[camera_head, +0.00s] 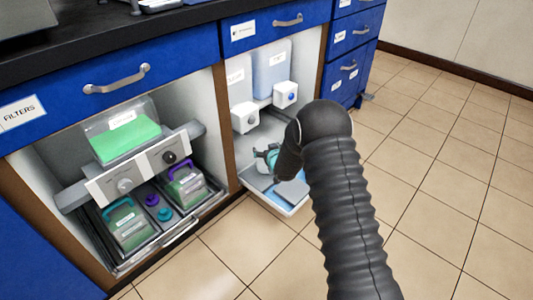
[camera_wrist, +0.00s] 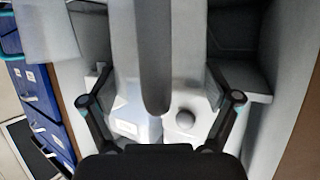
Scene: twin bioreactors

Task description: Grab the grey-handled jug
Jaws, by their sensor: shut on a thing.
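The jug's grey handle (camera_wrist: 153,60) shows as a dark upright bar in the middle of the wrist view, in front of pale grey surfaces. My gripper (camera_wrist: 160,78) has one finger on each side of this bar, and it is shut on the jug; the contact itself is not clear to see. In the head view, my gripper (camera_head: 268,156) is low in the right cabinet bay, over the pull-out tray (camera_head: 291,209). My dark arm covers much of it, and the jug cannot be clearly made out there.
Two pale containers (camera_head: 271,68) stand above white boxes with knobs (camera_head: 286,95) in the same bay. A brown divider (camera_head: 224,126) separates it from the left bay, which holds a green-filled vessel (camera_head: 127,139) and a drawer of cases (camera_head: 188,187). Tiled floor is clear to the right.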

